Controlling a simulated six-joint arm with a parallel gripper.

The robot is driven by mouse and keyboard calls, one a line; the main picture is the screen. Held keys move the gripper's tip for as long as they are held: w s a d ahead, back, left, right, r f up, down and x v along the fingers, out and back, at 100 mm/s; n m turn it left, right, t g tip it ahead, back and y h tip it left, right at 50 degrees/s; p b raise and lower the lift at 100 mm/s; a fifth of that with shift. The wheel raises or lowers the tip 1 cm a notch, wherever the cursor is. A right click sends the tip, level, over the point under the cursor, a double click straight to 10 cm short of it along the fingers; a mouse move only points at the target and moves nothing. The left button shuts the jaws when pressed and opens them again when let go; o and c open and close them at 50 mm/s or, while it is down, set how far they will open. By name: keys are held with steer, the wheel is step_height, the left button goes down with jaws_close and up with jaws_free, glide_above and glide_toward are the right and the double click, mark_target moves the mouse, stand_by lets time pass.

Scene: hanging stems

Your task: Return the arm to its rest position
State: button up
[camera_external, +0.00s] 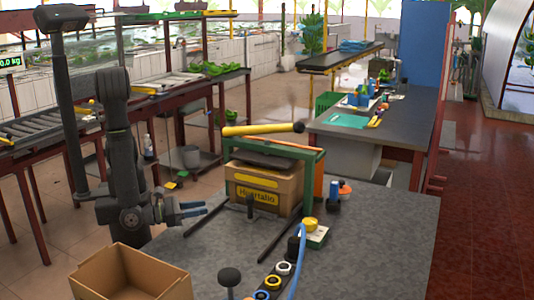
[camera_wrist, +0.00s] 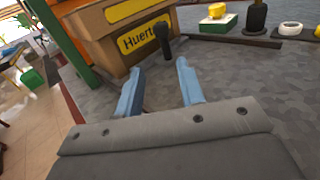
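My gripper (camera_external: 203,207) has light blue fingers. It is low over the grey table, left of the cardboard box with a yellow label (camera_external: 264,190). In the wrist view, my gripper (camera_wrist: 160,66) has its two fingers spread apart with nothing between them. The carpet-like grey tabletop and the front of the labelled box (camera_wrist: 112,40) lie beyond the fingertips. My dark arm stands at the left side of the table, with its upper link upright and the wrist bent toward the box.
An open empty cardboard box (camera_external: 128,272) is at the front left, close to my arm. A green frame (camera_external: 315,160) surrounds the labelled box, with dark rails on the table. Tape rolls (camera_external: 272,282) and a black knobbed post (camera_external: 230,280) stand in front. The table's right part is clear.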

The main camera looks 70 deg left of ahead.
mark_target(250, 200)
steer(key=shift+w, duration=0.1)
stand_by(0.3)
steer(key=w, duration=1.7)
steer(key=shift+w, duration=0.1)
